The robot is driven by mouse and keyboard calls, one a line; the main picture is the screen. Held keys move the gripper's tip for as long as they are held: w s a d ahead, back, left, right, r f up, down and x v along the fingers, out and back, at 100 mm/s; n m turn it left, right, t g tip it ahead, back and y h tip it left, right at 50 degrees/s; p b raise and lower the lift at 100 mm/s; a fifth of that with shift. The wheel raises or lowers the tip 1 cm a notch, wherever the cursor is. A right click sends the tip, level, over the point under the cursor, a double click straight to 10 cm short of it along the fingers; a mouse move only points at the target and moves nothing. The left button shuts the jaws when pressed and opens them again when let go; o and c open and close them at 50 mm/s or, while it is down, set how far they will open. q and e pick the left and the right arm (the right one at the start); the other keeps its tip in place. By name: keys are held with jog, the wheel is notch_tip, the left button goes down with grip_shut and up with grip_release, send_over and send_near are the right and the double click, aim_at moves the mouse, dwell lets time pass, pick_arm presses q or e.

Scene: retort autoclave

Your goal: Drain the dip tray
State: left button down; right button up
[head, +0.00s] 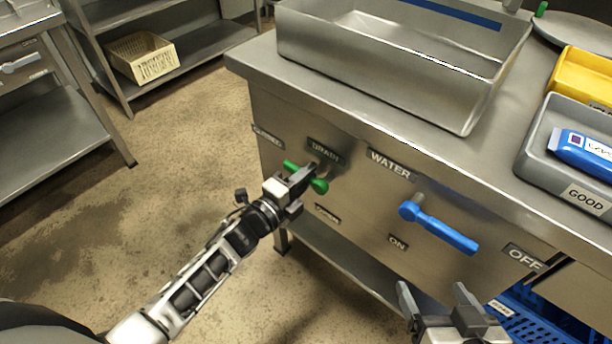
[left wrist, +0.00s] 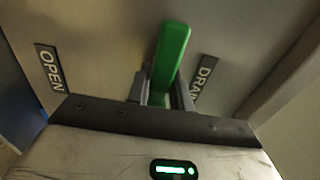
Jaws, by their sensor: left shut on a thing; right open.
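The dip tray (head: 385,88) is a steel basin on the counter; I cannot tell how much liquid is in it. The green drain handle (head: 320,186) is on the counter's front panel below it, beside the DRAIN label (head: 325,150). A CLOSED label (head: 268,137) is at its upper left and an OPEN label (head: 327,214) below. My left gripper (head: 300,181) is shut on the handle. In the left wrist view, the green handle (left wrist: 172,55) stands up between the fingers, with the OPEN label (left wrist: 50,68) to its left. My right gripper (head: 438,298) is open and empty at the bottom.
A blue water handle (head: 445,232) on the same panel points toward the OFF label (head: 523,257). A grey bin (head: 548,140) marked GOOD holds a blue packet (head: 583,153). A yellow bin (head: 580,75) is behind it. The floor at left is clear.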

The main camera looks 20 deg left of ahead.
pick_arm(q)
jog(key=c, duration=1.2)
grip_release()
jog(key=shift+c, duration=0.2)
pick_arm(e)
jog(key=shift+r, duration=0.1)
pick_arm(q)
jog(key=shift+s, duration=0.1)
jog(key=v, duration=1.5)
jog(key=shift+s+a+p, duration=0.2)
jog(key=shift+s+p, duration=0.1)
jog(key=shift+p, duration=0.15)
pick_arm(e)
jog(key=shift+r, duration=0.15)
pick_arm(q)
jog(key=shift+r, duration=0.1)
